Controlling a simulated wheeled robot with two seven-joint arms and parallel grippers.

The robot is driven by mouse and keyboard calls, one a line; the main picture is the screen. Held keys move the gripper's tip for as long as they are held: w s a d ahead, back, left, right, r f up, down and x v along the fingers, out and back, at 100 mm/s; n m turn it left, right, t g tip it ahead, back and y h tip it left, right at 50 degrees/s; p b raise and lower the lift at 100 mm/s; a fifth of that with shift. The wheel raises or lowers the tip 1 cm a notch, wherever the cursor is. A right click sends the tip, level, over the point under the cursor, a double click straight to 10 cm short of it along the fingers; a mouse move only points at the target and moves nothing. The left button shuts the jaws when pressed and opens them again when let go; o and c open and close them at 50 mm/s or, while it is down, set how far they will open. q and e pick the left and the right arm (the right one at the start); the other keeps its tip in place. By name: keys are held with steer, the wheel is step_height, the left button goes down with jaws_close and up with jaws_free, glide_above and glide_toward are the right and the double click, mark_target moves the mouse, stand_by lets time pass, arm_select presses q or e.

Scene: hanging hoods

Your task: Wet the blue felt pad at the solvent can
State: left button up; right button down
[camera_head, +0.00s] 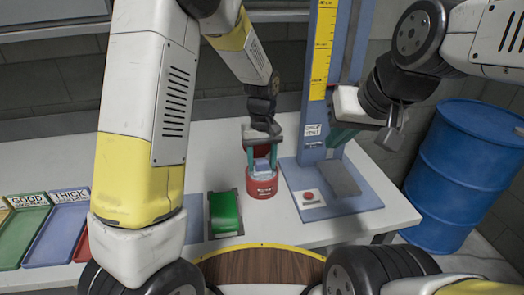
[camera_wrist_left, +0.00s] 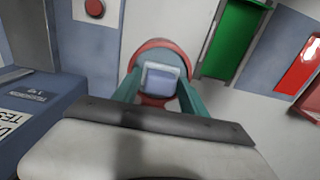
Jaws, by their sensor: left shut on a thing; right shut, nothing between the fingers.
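The solvent can (camera_head: 262,189) is a small red can on the white table; its red rim shows in the left wrist view (camera_wrist_left: 150,45). My left gripper (camera_head: 261,158) points down over the can, its teal fingers shut on the blue felt pad (camera_head: 261,165). The pad is at the can's mouth, and in the left wrist view the pad (camera_wrist_left: 163,82) lies between the fingers inside the rim's outline. Whether it touches the liquid is hidden. My right gripper (camera_head: 343,134) is shut and empty, in front of the blue column.
A blue test stand has a column with a yellow scale (camera_head: 323,45), a grey plate (camera_head: 339,178) and a red button (camera_head: 308,196). A green block (camera_head: 224,212) lies left of the can. Labelled trays (camera_head: 57,235) are at far left. A blue drum (camera_head: 462,175) stands right.

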mark_target(262, 161)
arm_select(q)
steer(key=shift+r, duration=3.45)
